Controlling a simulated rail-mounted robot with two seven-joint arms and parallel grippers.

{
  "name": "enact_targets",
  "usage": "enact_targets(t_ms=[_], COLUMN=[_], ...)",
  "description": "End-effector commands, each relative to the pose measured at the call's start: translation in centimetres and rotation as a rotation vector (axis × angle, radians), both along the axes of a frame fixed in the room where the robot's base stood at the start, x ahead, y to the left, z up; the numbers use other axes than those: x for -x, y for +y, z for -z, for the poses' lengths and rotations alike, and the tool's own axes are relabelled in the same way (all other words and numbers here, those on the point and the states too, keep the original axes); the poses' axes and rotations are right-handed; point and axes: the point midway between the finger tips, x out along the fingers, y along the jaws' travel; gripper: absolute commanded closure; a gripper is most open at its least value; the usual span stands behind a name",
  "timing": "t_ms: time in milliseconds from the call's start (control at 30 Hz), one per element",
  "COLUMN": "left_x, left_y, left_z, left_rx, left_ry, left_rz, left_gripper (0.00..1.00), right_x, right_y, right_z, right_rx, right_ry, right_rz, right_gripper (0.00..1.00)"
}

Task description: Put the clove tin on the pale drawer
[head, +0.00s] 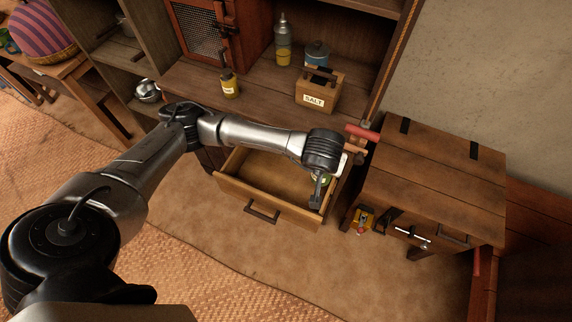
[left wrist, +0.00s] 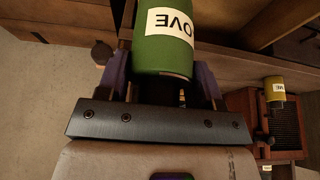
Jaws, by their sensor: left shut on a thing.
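The clove tin (left wrist: 163,48) is a green cylinder with a white label reading "OVE", upside down in the left wrist view. My left gripper (left wrist: 160,82) is shut on it, with a finger on each side. In the head view my left gripper (head: 318,192) is over the right end of the open pale drawer (head: 285,213); only a small green bit of the tin shows beside it. The drawer is pulled out below the cupboard, and its visible floor is bare. I cannot tell the tin's height above it. My right gripper is not in view.
On the cupboard shelf stand a wooden salt box (head: 318,92), a yellow jar (head: 229,84), a blue-lidded tin (head: 316,54) and a tall bottle (head: 283,42).

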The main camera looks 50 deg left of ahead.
Motion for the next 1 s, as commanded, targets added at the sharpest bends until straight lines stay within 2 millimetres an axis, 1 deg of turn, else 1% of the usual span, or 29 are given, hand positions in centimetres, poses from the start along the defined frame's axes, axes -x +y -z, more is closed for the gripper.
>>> enact_targets(t_ms=[33, 167, 267, 300, 367, 500, 700, 800, 900, 1000], left_x=[0.1, 0.0, 0.1, 0.2, 0.3, 0.6, 1.0, 1.1, 1.2, 1.2], left_y=[0.5, 2.0, 3.5, 4.2, 5.1, 7.2, 9.2, 9.7, 10.1, 10.3], left_z=[0.8, 3.3, 5.4, 6.2, 7.3, 9.4, 11.1, 11.4, 11.6, 11.7], left_rx=[-0.002, -0.003, -0.005, -0.005, -0.007, -0.006, -0.006, -0.004, -0.003, -0.002], left_ry=[0.006, 0.005, 0.004, 0.004, 0.003, 0.002, 0.001, 0.002, 0.001, -0.001], left_rz=[-0.071, -0.310, -0.548, -0.651, -0.807, -1.173, -1.642, -1.820, -1.953, -2.046], left_gripper=[0.67, 0.67, 0.67, 0.67, 0.67, 0.67, 0.67, 0.67, 0.67, 0.67], right_x=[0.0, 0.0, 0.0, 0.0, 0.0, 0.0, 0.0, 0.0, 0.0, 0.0], right_y=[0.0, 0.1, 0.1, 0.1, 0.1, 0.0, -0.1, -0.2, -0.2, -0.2], right_z=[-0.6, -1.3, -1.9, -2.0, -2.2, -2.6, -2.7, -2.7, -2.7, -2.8], right_rx=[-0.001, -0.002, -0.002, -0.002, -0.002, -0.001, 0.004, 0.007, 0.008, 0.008], right_ry=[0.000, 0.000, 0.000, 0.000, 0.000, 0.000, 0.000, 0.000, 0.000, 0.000], right_rz=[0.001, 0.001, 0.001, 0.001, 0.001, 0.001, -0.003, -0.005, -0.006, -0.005], right_gripper=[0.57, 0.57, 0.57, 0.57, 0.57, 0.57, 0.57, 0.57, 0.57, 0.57])
